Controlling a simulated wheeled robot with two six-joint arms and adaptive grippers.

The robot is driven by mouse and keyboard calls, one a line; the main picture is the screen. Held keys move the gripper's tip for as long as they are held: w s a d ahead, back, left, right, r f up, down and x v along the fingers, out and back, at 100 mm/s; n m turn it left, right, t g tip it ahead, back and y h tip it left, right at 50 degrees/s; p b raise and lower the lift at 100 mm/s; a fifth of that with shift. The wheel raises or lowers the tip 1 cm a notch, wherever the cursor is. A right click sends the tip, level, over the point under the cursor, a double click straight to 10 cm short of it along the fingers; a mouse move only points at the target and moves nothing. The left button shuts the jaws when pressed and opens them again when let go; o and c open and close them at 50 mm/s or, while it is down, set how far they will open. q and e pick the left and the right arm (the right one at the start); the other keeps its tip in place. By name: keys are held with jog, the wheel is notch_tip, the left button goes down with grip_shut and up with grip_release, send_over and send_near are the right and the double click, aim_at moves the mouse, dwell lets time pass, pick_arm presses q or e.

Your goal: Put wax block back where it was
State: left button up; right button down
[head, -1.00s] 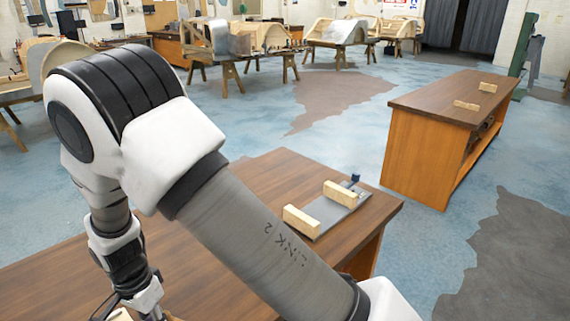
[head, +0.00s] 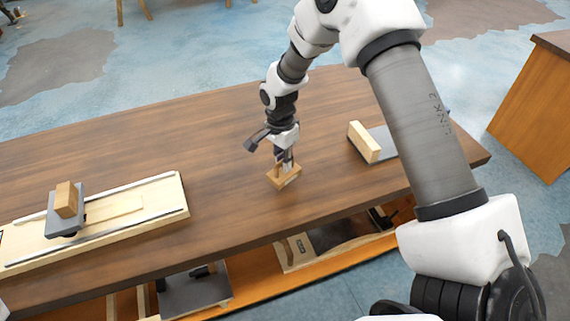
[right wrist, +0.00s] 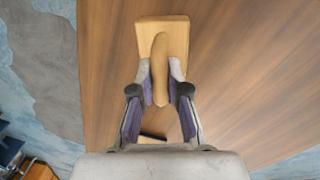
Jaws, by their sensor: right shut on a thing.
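My right gripper (head: 285,166) is over the middle of the wooden bench (head: 225,130), pointing down. It is shut on the upright handle of a tan wooden block (head: 286,180). In the right wrist view the two fingertips (right wrist: 160,76) press on both sides of the rounded handle, above the flat block (right wrist: 176,35). I cannot tell whether the block touches the benchtop. A brown-orange block (head: 69,199) sits on a grey plate at the left. Nothing shows clearly which block is the wax block. My left gripper is not in view.
A pale board with metal rails (head: 155,200) lies on the bench's left. A grey plate with a pale wood bar (head: 363,142) lies at the right, partly behind my arm. Clamps and a plane-like tool fill the shelf below.

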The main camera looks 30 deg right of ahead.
notch_tip(320, 180, down, 3)
jog(key=shift+f+p, duration=0.15)
jog(key=shift+p, duration=0.35)
jog(key=shift+w+d+f, duration=0.1)
jog(key=shift+f, duration=0.05)
jog(key=shift+f, duration=0.15)
jog(key=c, duration=1.2)
grip_release()
jog(key=shift+o, duration=0.2)
notch_tip(320, 180, up, 12)
jog(key=w+b, duration=0.1)
jog(key=b, duration=0.1)
jog(key=shift+r, duration=0.2)
